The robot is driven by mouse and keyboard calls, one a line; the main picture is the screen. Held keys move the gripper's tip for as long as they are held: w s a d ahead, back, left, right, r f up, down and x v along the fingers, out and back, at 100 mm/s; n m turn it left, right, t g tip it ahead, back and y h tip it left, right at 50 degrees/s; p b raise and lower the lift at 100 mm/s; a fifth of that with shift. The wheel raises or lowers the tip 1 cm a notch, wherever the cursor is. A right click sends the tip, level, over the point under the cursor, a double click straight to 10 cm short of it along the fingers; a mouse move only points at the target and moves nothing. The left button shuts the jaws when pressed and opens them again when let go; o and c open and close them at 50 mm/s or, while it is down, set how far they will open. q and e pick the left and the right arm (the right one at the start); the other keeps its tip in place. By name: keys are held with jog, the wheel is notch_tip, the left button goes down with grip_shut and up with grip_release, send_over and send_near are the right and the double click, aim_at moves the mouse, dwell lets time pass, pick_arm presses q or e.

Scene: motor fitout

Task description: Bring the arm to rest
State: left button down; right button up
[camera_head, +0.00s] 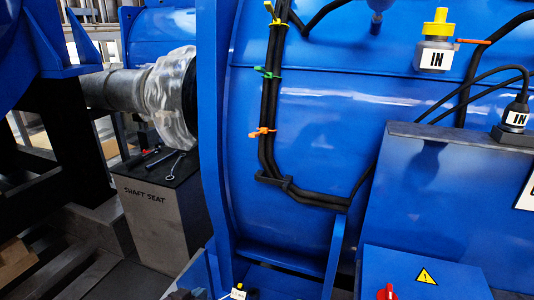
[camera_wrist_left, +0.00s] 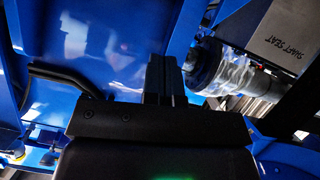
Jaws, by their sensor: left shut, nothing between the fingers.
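My left gripper (camera_wrist_left: 166,80) shows in the left wrist view, its two dark fingers together and empty. The wrist's dark body fills the bottom of that view. The fingers point toward the blue motor housing (camera_wrist_left: 110,40), with the plastic-wrapped shaft (camera_wrist_left: 232,72) to their right. I cannot tell the exact gap between the fingertips and the housing. In the head view I make out no gripper clearly. My right gripper is in neither view.
In the head view, black cables (camera_head: 270,100) with coloured ties run down the blue housing (camera_head: 310,120). The wrapped shaft (camera_head: 170,95) passes above a grey "SHAFT SEAT" block (camera_head: 155,220) carrying tools. A blue box (camera_head: 420,275) with a red knob stands lower right.

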pick_arm(q)
jog(key=s+a+f+y+p, duration=0.1)
jog(key=s+a, duration=0.4)
jog(key=s, duration=0.9)
jog(key=s+a+f+n+g+y+p, duration=0.1)
jog(key=s+a+y+p, duration=0.2)
jog(key=s, duration=1.2)
jog(key=shift+a+y, duration=0.6)
jog(key=shift+a, duration=0.55)
